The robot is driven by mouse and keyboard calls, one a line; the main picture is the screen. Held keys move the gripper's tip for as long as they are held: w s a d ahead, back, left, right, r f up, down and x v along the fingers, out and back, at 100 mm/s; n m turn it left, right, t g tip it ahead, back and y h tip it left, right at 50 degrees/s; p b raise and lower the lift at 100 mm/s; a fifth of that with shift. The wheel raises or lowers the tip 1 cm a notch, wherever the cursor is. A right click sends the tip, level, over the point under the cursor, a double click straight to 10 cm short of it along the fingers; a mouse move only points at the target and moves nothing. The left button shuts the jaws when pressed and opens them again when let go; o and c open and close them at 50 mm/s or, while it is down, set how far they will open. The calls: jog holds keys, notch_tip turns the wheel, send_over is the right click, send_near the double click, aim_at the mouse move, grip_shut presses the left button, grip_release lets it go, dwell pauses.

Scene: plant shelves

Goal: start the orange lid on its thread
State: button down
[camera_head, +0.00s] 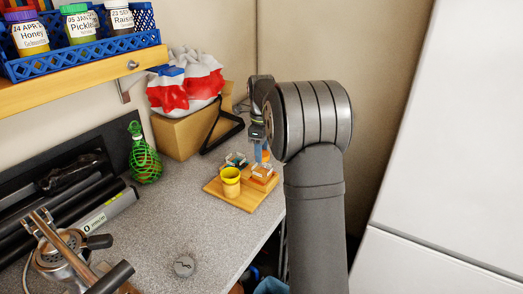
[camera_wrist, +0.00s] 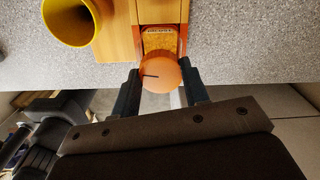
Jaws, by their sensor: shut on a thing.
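The orange lid (camera_wrist: 160,74) is a round disc with a short dark line on its face. My gripper (camera_wrist: 160,90) is shut on it, with one dark finger on each side in the wrist view. An orange-brown container (camera_wrist: 160,42) with printed lettering sits in a wooden holder (camera_wrist: 120,35) just beyond the lid. The lid overlaps its near edge in this view; I cannot tell whether they touch. In the head view my gripper (camera_head: 257,140) points down over the right part of the wooden board (camera_head: 240,199). My wrist partly hides the area there.
A yellow cup (camera_head: 230,182) stands on the board, and it also shows in the wrist view (camera_wrist: 70,20). A green wire-wrapped bottle (camera_head: 144,155) and a cardboard box (camera_head: 185,134) stand behind. The counter's edge is close on the right. The counter's front middle is mostly clear.

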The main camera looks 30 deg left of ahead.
jog(key=shift+m, duration=1.4)
jog(key=c, duration=0.5)
grip_release()
jog(key=shift+r, duration=0.15)
jog(key=shift+r, duration=2.15)
